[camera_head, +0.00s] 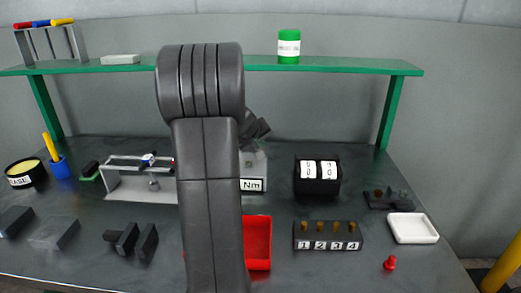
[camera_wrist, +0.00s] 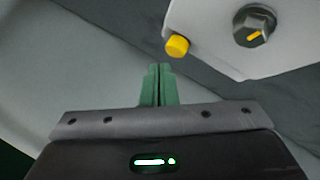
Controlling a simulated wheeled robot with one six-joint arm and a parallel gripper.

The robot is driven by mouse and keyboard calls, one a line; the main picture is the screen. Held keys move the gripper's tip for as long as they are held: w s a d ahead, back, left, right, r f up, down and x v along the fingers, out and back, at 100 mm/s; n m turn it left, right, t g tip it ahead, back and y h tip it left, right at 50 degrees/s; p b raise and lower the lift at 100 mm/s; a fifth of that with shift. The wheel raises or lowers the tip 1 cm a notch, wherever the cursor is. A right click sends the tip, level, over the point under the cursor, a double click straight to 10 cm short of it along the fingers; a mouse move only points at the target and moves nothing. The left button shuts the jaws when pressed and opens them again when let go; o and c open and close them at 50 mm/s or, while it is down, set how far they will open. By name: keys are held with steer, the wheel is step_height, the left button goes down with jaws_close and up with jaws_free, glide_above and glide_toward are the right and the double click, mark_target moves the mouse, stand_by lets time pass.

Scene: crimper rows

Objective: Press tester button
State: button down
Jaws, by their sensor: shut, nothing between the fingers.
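In the wrist view a pale grey box (camera_wrist: 215,28) fills the upper right. It carries a yellow button (camera_wrist: 177,46) and a dark knob (camera_wrist: 254,26) with a yellow mark. My gripper (camera_wrist: 158,69) has its green fingers shut and empty. Their tips appear just below and left of the yellow button in the picture, with a small visible gap; I cannot tell the depth between them. In the head view my arm hides most of a grey box marked "Nm" (camera_head: 252,184), and the fingers are hidden.
Right of the arm stand a black counter (camera_head: 318,190), a numbered block (camera_head: 328,244), a white tray (camera_head: 413,228) and a red peg (camera_head: 389,263). A red bin (camera_head: 258,235) is partly hidden. A green shelf (camera_head: 345,67) spans above. Dark blocks (camera_head: 128,238) lie left.

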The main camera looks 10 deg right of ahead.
step_height(320, 180, up, 5)
steer(key=p, duration=0.3)
steer(key=shift+p, duration=0.35)
stand_by(0.6)
